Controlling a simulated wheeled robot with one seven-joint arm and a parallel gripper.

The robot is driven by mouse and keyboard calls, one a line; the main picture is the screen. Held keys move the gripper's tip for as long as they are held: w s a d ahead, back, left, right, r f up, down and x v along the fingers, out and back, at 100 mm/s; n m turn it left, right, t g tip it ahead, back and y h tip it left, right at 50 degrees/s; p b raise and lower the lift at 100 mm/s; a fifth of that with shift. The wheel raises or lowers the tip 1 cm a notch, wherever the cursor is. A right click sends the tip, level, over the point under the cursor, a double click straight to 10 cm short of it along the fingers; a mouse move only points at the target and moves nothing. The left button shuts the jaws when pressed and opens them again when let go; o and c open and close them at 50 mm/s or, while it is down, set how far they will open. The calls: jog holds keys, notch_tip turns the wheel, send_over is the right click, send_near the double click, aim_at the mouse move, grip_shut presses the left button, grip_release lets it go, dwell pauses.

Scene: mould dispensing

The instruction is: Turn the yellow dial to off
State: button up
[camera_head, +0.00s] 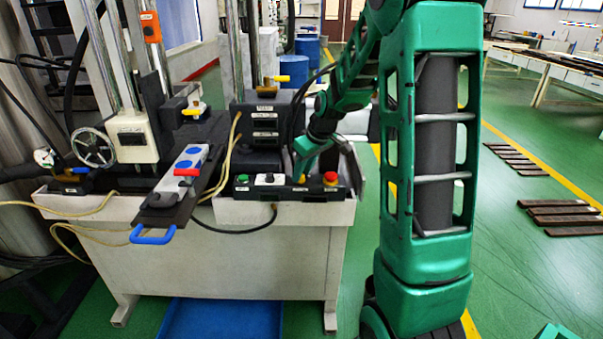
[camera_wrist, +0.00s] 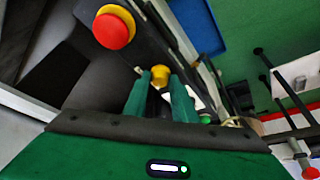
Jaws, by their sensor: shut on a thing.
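The yellow dial (camera_wrist: 160,74) shows in the wrist view between the tips of my two green fingers. My gripper (camera_wrist: 160,88) is shut on it. In the head view my gripper (camera_head: 300,165) reaches down to the black control panel (camera_head: 290,191) on the front of the machine table. The dial is mostly hidden there, between a white switch plate (camera_head: 269,179) and the red stop button (camera_head: 330,179). I cannot tell which marking the dial points at.
The red stop button on its yellow collar (camera_wrist: 114,27) is close to my fingers in the wrist view. A green button (camera_head: 242,180) is at the panel's left end. A black plate with a blue handle (camera_head: 153,236) juts out left of the panel.

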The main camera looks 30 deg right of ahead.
jog(key=shift+s+f, duration=0.15)
jog(key=o, duration=1)
jog(key=shift+r, duration=0.25)
jog(key=v, duration=1)
jog(key=shift+r, duration=0.2)
jog(key=s+a+f+m+g, duration=0.1)
jog(key=s+m, duration=0.2)
jog(key=s, duration=0.7)
jog(key=s+a+f+m+g, duration=0.2)
jog(key=s, duration=0.9)
jog(key=s+a+f+m+g, duration=0.1)
jog(key=s+a+f+m, duration=0.1)
jog(key=s, duration=0.8)
jog(key=shift+s+a+m+g+h, duration=0.3)
jog(key=shift+m+g, duration=0.1)
jog(key=shift+m, duration=0.4)
